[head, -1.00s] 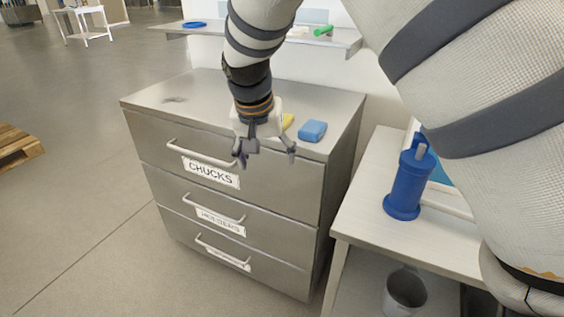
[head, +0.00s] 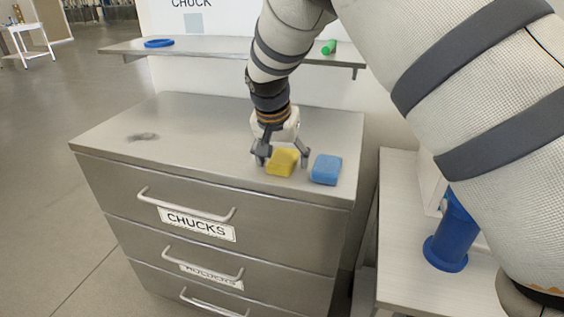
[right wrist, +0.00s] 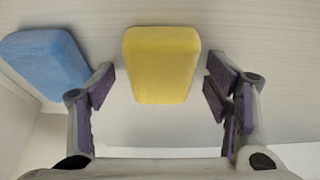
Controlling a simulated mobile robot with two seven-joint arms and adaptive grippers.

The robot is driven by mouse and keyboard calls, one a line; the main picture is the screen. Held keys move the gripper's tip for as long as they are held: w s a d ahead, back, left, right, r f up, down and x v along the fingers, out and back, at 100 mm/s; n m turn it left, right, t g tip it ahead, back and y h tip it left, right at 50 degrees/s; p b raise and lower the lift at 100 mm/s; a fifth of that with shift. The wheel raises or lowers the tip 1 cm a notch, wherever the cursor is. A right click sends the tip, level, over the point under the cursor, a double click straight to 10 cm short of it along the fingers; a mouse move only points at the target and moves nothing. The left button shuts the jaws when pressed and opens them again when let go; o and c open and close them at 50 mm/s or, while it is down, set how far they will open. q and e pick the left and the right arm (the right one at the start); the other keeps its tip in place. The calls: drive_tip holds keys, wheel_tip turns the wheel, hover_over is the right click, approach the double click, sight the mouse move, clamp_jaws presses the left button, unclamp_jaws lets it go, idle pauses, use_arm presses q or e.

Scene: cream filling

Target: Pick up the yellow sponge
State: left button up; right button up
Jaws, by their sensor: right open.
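The yellow sponge (head: 282,162) lies on the metal cabinet top (head: 200,130) near its front right. My right gripper (head: 283,158) is open just above and behind the sponge, with its fingers to either side of it in the head view. In the right wrist view the sponge (right wrist: 161,64) sits between and slightly beyond the two open fingertips (right wrist: 160,88), with gaps on both sides. I cannot tell whether the fingers reach down to its height. My left gripper is not in view.
A blue sponge (head: 326,169) lies close to the right finger; it also shows in the right wrist view (right wrist: 46,62). A shelf (head: 215,47) with a blue ring (head: 159,43) and a green object (head: 329,47) is behind. A blue cylinder (head: 452,235) stands on the side table (head: 400,200).

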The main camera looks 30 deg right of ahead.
sight(284, 154)
drive_tip(key=shift+r, duration=0.25)
drive_tip(key=c, duration=0.3)
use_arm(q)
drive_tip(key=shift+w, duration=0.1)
use_arm(e)
drive_tip(key=c, duration=0.8)
drive_tip(key=shift+r, duration=0.1)
wheel_tip(284, 154, up, 2)
drive_tip(key=shift+w+r, duration=0.1)
drive_tip(key=shift+r, duration=0.15)
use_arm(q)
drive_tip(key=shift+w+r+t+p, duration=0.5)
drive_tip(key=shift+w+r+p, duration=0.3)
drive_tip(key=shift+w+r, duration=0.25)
use_arm(e)
drive_tip(key=s+d+r, duration=0.5)
drive_tip(key=s+r, duration=0.5)
drive_tip(key=s, duration=0.3)
drive_tip(key=shift+s+r, duration=0.15)
